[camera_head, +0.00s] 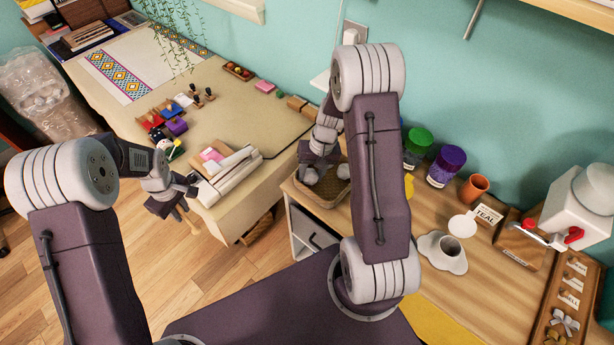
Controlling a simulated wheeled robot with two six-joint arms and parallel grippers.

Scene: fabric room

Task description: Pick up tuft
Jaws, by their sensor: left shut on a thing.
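My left gripper (184,198) is at the near edge of the fabric-covered table, on the left. My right gripper (322,166) points down over a brown woven basket (325,199) on the wooden counter. Its fingertips are hard to tell from the pale grey shapes there, so I cannot see whether it is open. These pale shapes may be tufts. No tuft shows clearly anywhere else.
A clear bag (42,95) stands far left.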

